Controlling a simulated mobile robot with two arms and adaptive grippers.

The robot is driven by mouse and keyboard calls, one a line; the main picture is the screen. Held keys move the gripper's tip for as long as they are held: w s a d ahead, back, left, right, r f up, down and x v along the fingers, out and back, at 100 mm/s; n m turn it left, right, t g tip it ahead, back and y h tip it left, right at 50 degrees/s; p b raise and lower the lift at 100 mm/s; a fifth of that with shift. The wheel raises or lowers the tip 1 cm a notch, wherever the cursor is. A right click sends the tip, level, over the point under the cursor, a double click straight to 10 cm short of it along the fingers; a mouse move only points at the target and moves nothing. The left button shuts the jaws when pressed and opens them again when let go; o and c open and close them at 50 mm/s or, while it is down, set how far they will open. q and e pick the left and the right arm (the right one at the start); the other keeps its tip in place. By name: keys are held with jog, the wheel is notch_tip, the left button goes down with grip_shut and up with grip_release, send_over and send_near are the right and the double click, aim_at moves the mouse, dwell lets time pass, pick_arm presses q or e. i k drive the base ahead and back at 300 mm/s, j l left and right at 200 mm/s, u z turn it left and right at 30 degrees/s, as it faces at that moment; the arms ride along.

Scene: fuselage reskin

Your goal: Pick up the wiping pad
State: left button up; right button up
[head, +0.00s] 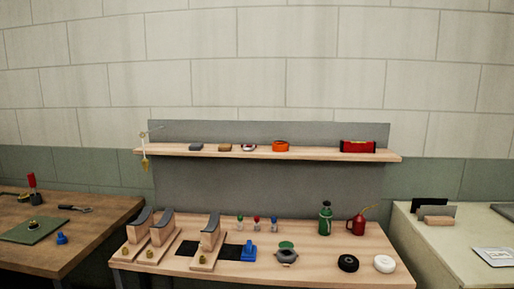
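I cannot tell for sure which thing is the wiping pad. On the wooden shelf (270,153) lie a small grey-blue block (196,146) and a small tan-brown block (224,147) with a darker top, both pad-like. On the bench (320,262) below, a white round thing (385,264) lies right of a black round thing (348,263). Neither of my grippers is in view, and nothing is seen being held.
The shelf also holds an orange ring (280,146) and a red box-like thing (358,146). The bench carries wooden stands (208,243), a green bottle (325,218) and a red oil can (357,225). Side tables stand left (105,215) and right (440,255).

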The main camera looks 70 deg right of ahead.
aim_at(249, 251)
jog(key=z, duration=1.9)
